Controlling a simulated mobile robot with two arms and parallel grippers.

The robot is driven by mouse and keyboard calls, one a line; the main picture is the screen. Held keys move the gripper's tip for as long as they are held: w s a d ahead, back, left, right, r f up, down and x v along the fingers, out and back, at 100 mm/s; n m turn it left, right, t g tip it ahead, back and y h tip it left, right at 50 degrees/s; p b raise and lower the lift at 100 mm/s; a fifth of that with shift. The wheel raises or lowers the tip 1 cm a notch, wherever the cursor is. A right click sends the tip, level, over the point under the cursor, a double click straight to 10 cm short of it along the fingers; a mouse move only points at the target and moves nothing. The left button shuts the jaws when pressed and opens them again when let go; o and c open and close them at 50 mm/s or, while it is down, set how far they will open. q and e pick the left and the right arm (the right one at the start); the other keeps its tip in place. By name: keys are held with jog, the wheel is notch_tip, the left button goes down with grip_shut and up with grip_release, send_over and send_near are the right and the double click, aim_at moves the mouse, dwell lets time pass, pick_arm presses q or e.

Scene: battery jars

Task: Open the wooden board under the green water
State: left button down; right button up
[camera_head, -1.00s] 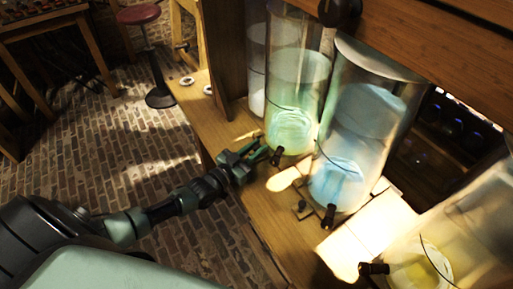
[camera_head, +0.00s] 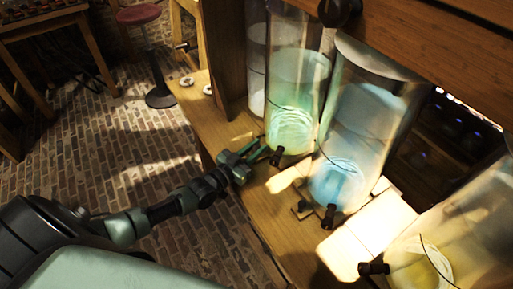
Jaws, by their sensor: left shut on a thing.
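The jar of green water (camera_head: 296,95) stands on the wooden bench (camera_head: 203,117), with a dark tap (camera_head: 276,156) low on its front. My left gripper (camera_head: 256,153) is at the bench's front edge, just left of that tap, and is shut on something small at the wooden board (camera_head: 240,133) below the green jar. The fingers hide most of what they hold, and I cannot make out the board's own outline. My right gripper is not in view.
A jar of blue water (camera_head: 360,120) with a tap stands to the right, and a yellow one (camera_head: 425,262) nearer at lower right. Pale lit panels (camera_head: 365,235) lie between them. A red stool (camera_head: 139,14) stands on the open brick floor at left.

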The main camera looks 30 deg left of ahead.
pick_arm(q)
jog(key=shift+s+a+p, duration=0.3)
jog(key=shift+s, duration=0.2)
jog(key=s+a+p, duration=0.2)
jog(key=s+a, duration=0.4)
jog(key=s, duration=0.4)
jog(key=s+a+p, duration=0.3)
jog(key=s+a, duration=0.3)
jog(key=s, duration=0.4)
jog(key=shift+s, duration=0.4)
jog(key=shift+a, duration=0.1)
jog(key=c, duration=1.3)
grip_release()
jog(key=shift+o, duration=0.2)
jog(key=shift+s, duration=0.1)
jog(key=v, duration=0.7)
jog(key=shift+s+a, duration=0.2)
jog(key=shift+s, duration=0.1)
